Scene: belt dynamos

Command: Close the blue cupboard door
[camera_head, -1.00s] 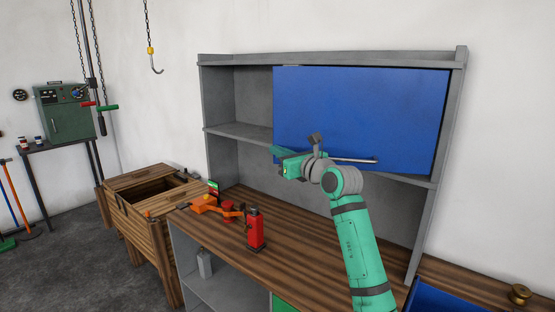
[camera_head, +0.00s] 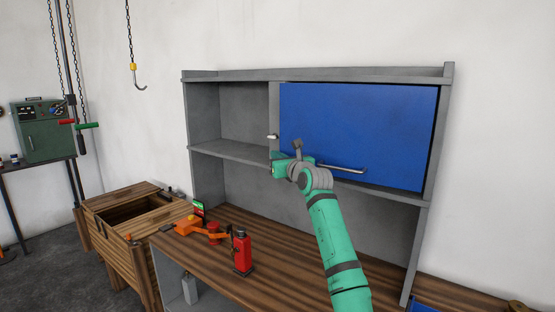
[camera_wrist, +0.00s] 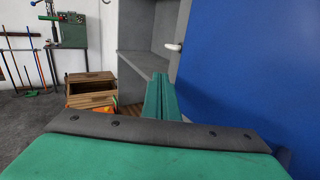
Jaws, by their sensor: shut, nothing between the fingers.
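The blue cupboard door (camera_head: 360,130) covers the upper right part of the grey cupboard (camera_head: 230,115). It looks close to flush with the frame, though I cannot tell if a small gap is left. A metal bar handle (camera_head: 342,168) runs along its lower edge. My gripper (camera_head: 279,168) is shut and empty, at the door's lower left corner, in front of the shelf edge. In the wrist view the shut green fingers (camera_wrist: 161,97) point forward just left of the blue door (camera_wrist: 255,70). I cannot tell whether they touch it.
A pale knob (camera_head: 272,136) shows on the upright left of the door. A wooden crate (camera_head: 125,205) is at left. The open left shelves are empty.

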